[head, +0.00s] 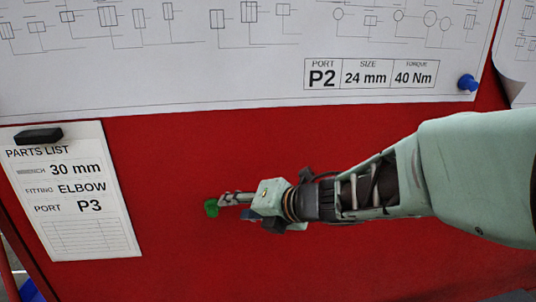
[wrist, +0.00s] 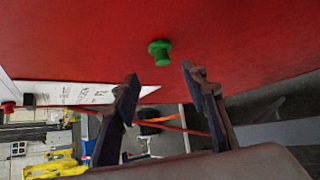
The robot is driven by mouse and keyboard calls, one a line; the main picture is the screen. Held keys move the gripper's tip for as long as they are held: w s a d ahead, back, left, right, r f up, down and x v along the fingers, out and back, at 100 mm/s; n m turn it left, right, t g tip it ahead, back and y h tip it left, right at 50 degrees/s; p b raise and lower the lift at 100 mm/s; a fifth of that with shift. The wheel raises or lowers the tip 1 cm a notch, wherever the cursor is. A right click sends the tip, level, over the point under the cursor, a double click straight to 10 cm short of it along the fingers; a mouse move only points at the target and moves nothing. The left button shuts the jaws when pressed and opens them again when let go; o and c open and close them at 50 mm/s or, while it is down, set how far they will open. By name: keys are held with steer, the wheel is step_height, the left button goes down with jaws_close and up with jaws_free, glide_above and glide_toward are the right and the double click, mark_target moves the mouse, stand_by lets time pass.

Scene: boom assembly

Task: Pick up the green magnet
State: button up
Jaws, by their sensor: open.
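The green magnet (head: 211,208) sits on the red board, right of the parts list sheet. In the wrist view the green magnet (wrist: 160,52) sticks out from the red surface, just beyond the fingertips and roughly midway between them. My gripper (wrist: 158,72) is open, with its two dark fingers apart and nothing between them. In the head view my gripper (head: 224,200) reaches in from the right and its tips are close to the magnet. Whether they touch it cannot be told there.
The red board (head: 330,130) carries a large drawing sheet (head: 200,75) held by a blue pin (head: 467,83). A parts list (head: 75,190) hangs at left under a black magnet (head: 38,136). The board around the green magnet is clear.

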mark_target(214, 211)
steer(key=x, duration=0.4)
steer(key=shift+w+a+f+b, duration=0.1)
steer(key=shift+a+f+b, duration=0.05)
steer(key=shift+f+b, duration=0.25)
steer(key=x, duration=0.4)
steer(key=shift+a+f+b, duration=0.3)
steer(key=shift+a, duration=0.05)
steer(key=shift+w+a+f, duration=0.15)
steer(key=shift+a, duration=0.15)
steer(key=shift+c, duration=0.5)
jaws_close()
